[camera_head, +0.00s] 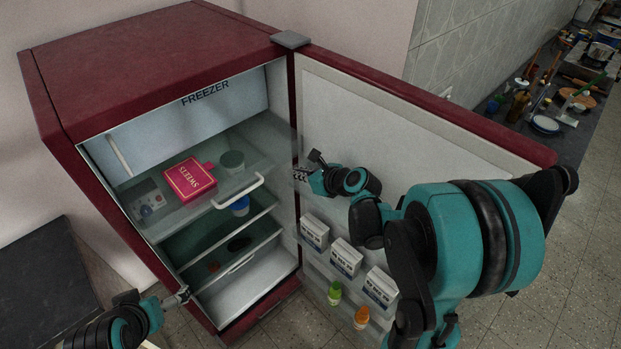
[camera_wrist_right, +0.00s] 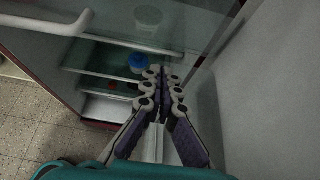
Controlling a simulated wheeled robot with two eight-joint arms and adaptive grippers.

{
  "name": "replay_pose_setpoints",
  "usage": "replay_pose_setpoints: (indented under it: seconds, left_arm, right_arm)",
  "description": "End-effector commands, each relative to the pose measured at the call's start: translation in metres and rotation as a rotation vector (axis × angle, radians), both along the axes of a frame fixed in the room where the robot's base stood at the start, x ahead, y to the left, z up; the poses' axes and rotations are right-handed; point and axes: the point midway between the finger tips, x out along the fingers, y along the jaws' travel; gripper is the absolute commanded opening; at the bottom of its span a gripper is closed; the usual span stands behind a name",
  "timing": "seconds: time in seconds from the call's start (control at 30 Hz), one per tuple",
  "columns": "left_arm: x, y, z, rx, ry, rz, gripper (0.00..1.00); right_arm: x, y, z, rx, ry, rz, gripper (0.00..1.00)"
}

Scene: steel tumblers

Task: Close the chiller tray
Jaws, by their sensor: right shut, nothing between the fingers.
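The chiller tray is a clear tray below the freezer compartment, with a white bar handle (camera_head: 238,192) on its front. The handle also shows at the upper left of the right wrist view (camera_wrist_right: 45,24). The tray's front is near the fridge opening; I cannot tell exactly how far out it sits. A pink SWEETS box (camera_head: 190,180) and a grey-green tub (camera_head: 232,160) are in the tray's area. My right gripper (camera_head: 300,174) is shut and empty, right of the handle and apart from it, beside the open door. My left gripper (camera_head: 181,296) is low near the fridge's front left edge; its jaws are unclear.
The red fridge door (camera_head: 400,120) stands wide open on the right, close to my right arm. White cartons (camera_head: 346,258) and small bottles stand in its racks. A blue-lidded tub (camera_head: 240,206) sits on a lower shelf. A cluttered counter (camera_head: 560,145) is at the far right.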

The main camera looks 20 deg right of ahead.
Motion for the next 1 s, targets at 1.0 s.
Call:
replay_pose_setpoints:
  seconds: [1.0]
  left_arm:
    - [0.000,0.000,-0.006,0.000,0.000,0.000,1.00]
  right_arm:
    - [0.058,0.022,0.000,-0.001,0.001,0.003,0.00]
